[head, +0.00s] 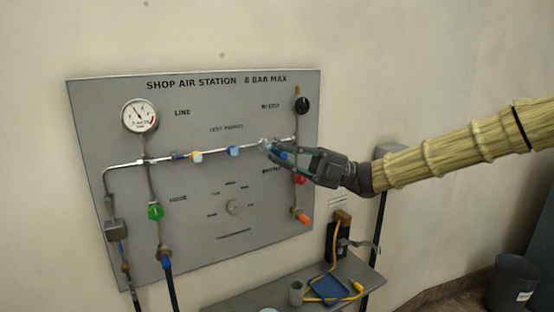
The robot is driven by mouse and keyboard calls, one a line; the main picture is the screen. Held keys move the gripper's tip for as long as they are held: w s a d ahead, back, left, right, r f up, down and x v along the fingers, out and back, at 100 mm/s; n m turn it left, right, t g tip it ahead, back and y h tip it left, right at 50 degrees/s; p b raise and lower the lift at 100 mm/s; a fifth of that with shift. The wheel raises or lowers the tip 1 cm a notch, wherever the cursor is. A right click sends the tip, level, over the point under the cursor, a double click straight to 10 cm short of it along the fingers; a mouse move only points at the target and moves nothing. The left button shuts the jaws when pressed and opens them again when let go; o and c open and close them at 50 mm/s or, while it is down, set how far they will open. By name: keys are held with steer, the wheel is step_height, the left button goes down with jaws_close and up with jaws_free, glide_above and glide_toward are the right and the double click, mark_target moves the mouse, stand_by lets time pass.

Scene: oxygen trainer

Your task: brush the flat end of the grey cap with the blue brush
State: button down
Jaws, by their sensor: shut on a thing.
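My gripper (279,153) reaches in from the right to the grey panel and is shut on a small blue thing (283,155), which looks like the blue brush. The fingers hide much of it. A small pale grey fitting (264,144), likely the grey cap, is on the horizontal pipe just left of the fingertips. The fingertips and the held thing are very close to it. I cannot tell whether they touch.
The panel (90,120) has a gauge (139,115), a black knob (302,105), a green valve (155,211) and a red knob (301,179) near my gripper. Below, a shelf (250,298) holds a grey cup (296,292) and blue tray (328,288). A bin (513,282) stands right.

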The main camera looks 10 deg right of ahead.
steer(key=shift+s+a+b, duration=0.1)
steer(key=shift+a+b, duration=0.25)
steer(key=shift+a, duration=0.2)
steer(key=shift+d+b, duration=0.35)
steer(key=shift+d, duration=0.3)
steer(key=shift+a+f+b, duration=0.15)
steer(key=shift+a+b, duration=0.25)
steer(key=shift+s+a, duration=0.15)
steer(key=shift+a, duration=0.15)
steer(key=shift+d, duration=0.1)
steer(key=shift+s+d+b, duration=0.25)
steer(key=shift+s, duration=0.7)
steer(key=shift+s+d+b, duration=0.25)
steer(key=shift+s, duration=0.75)
steer(key=shift+s+d+b, duration=0.25)
steer(key=shift+s, duration=0.7)
